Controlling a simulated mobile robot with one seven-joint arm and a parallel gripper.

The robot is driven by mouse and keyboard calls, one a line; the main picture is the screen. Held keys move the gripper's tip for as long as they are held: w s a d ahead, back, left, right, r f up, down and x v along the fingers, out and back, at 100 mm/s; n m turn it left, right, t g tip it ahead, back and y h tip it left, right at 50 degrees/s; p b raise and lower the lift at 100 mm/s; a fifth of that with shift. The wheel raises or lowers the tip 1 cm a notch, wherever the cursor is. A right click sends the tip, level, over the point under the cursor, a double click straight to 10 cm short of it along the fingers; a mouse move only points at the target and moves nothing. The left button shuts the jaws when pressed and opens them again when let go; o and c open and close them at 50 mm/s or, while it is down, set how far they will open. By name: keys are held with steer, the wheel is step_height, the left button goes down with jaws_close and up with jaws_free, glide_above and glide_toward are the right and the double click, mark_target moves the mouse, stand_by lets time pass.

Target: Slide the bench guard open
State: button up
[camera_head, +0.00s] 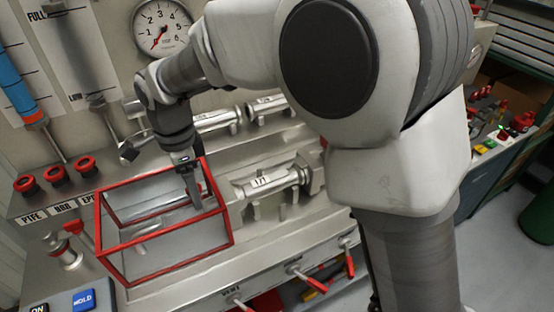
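The bench guard (165,264) is a clear box with a red frame, standing on the steel bench at the lower left. Metal parts show through its panels. My gripper (193,200) points down at the guard's right rear part, by the upper red bar. Its finger overlaps the guard in the picture; I cannot tell whether it touches the frame or is inside. Only one finger shows clearly, so its opening cannot be judged. My arm comes in from the upper right and hides part of the bench behind.
A metal fitting marked 1/1 (262,182) sits on the bench just right of the guard. More pipe fittings (218,120) lie behind. A red-handled valve (68,250) stands at left. Red-handled levers (310,282) line the front. A gauge (162,27) hangs on the back panel.

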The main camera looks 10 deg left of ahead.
steer(key=shift+r+p, duration=2.9)
steer(key=shift+r, duration=0.85)
